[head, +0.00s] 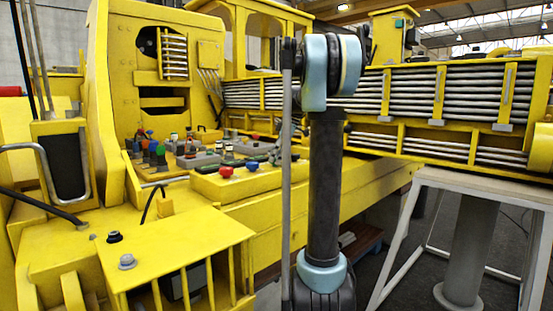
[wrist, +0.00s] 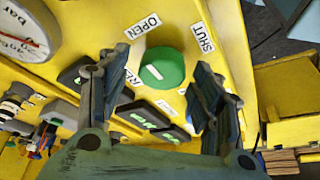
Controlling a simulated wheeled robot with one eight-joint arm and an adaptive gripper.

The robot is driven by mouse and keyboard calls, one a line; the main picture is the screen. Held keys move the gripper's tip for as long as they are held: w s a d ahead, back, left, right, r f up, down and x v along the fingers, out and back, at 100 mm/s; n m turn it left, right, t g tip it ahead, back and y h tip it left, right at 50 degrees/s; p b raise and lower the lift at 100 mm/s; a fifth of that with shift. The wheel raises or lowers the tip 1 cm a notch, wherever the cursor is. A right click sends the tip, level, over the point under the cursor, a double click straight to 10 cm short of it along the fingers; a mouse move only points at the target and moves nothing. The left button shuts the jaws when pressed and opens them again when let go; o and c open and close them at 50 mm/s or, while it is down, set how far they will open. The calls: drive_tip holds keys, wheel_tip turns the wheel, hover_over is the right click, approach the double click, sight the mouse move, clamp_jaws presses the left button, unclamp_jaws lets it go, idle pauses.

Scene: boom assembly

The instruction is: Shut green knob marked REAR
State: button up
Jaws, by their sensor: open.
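The green knob (wrist: 162,68) is a round knob on a yellow panel in the wrist view, with a white line on its face. White labels reading OPEN (wrist: 142,26) and SHUT (wrist: 202,37) sit at its upper left and right. A label that seems to read REAR (wrist: 131,75) is partly hidden behind the left finger. My gripper (wrist: 158,90) is open, its two fingers spread on either side of the knob in the picture. I cannot tell whether they touch it. In the head view my arm shows, but the fingertips do not, and I cannot make out this knob.
A pressure gauge (wrist: 25,32) is at the upper left of the wrist view, with grey fittings (wrist: 18,105) below it. In the head view, red (head: 226,171) and blue (head: 251,166) knobs stand on the yellow machine. A white-framed table (head: 470,185) stands at right.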

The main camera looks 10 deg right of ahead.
drive_tip(key=c, duration=1.1)
drive_tip(key=shift+o, duration=0.2)
drive_tip(key=shift+m, duration=0.3)
drive_tip(key=m+t, duration=0.1)
drive_tip(key=m, duration=0.2)
drive_tip(key=shift+s+m+t+h, duration=0.1)
drive_tip(key=shift+m+t+h, duration=0.2)
drive_tip(key=shift+t, duration=0.1)
drive_tip(key=m+t+h, duration=0.1)
drive_tip(key=m, duration=0.3)
drive_tip(key=shift+s+a+m, duration=0.1)
drive_tip(key=shift+a+m, duration=0.05)
drive_tip(key=shift+m, duration=0.15)
drive_tip(key=m+h, duration=0.1)
drive_tip(key=m, duration=0.3)
drive_tip(key=shift+a+t+h, duration=0.15)
drive_tip(key=shift+t+h, duration=0.25)
drive_tip(key=shift+m+h, duration=0.9)
drive_tip(key=shift+m, duration=1.6)
